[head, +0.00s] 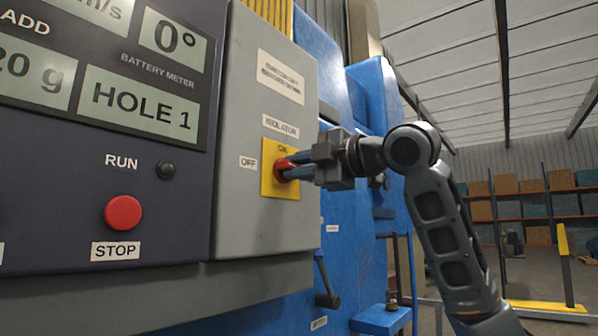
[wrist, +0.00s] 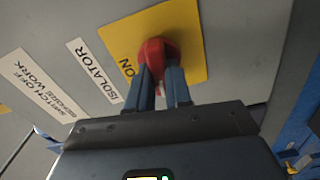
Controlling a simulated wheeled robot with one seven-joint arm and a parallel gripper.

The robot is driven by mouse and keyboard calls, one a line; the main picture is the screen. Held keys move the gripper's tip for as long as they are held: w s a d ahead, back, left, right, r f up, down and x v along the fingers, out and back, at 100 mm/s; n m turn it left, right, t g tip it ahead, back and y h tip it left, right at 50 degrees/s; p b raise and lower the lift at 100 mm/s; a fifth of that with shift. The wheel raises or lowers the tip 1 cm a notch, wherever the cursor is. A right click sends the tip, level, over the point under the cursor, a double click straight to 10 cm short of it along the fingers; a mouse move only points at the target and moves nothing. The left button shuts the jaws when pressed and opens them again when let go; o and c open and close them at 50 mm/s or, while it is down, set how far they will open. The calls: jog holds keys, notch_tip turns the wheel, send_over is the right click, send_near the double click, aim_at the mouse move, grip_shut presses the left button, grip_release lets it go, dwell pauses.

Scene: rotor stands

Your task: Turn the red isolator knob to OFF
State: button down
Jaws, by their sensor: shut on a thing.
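The red isolator knob (head: 284,168) sits on a yellow plate (head: 267,185) on the grey isolator box (head: 240,120).
Left of the box is a dark panel with a red STOP button (head: 123,212), a black RUN button (head: 166,169) and a display reading HOLE 1 (head: 142,104). Blue machine parts (head: 365,110) stand behind my gripper. A dark lever (head: 326,285) hangs below the box.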

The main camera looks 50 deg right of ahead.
jog(key=shift+n, duration=0.7)
jog(key=c, duration=1)
grip_release()
jog(key=shift+w, duration=0.1)
jog(key=shift+c, duration=0.2)
jog(key=s+b, duration=0.1)
jog(key=s, duration=0.7)
jog(key=shift+w+d, duration=0.1)
